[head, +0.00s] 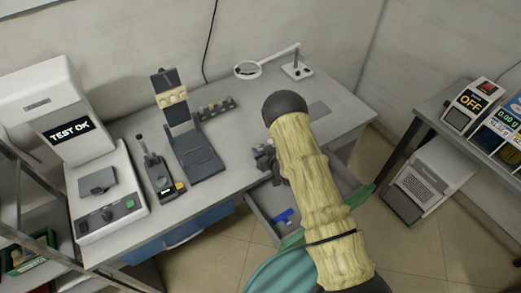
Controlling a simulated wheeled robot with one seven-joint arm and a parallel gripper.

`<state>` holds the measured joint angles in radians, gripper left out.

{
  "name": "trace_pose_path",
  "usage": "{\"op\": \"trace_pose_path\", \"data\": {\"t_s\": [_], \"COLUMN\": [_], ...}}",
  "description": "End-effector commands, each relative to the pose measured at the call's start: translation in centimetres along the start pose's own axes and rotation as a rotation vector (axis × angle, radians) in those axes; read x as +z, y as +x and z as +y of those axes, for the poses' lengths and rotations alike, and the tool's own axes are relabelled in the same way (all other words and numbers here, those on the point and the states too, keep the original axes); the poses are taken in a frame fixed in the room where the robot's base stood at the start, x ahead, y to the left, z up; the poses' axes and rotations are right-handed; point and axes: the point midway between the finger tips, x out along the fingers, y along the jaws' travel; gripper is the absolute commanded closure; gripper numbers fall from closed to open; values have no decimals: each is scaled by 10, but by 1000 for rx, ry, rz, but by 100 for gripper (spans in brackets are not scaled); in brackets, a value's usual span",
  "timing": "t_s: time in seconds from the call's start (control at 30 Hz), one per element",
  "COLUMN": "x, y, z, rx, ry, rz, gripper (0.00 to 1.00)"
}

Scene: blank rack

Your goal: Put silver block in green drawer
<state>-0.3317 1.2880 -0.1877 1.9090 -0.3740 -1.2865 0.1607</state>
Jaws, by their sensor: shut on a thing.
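My gripper (263,160) is partly hidden behind my padded arm. It is over the back left part of an open drawer, near the table's front edge. It is shut on a small grey thing that looks like the silver block, though its outline is hard to tell from the fingers. The open drawer has a grey inside and a green front (292,240), largely covered by my arm. A small blue object (284,216) lies in the drawer.
A blue drawer (180,234) to the left is closed.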

Motion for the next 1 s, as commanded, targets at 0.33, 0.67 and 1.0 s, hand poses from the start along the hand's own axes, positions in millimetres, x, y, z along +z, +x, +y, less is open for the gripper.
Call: {"op": "trace_pose_path", "data": {"t_s": [0.33, 0.67, 1.0], "x": [2, 0, 1], "y": [1, -4, -51], "z": [0, 1, 1], "rx": [0, 1, 3], "ry": [0, 1, 2], "rz": [0, 0, -1], "gripper": [51, 51, 51]}}
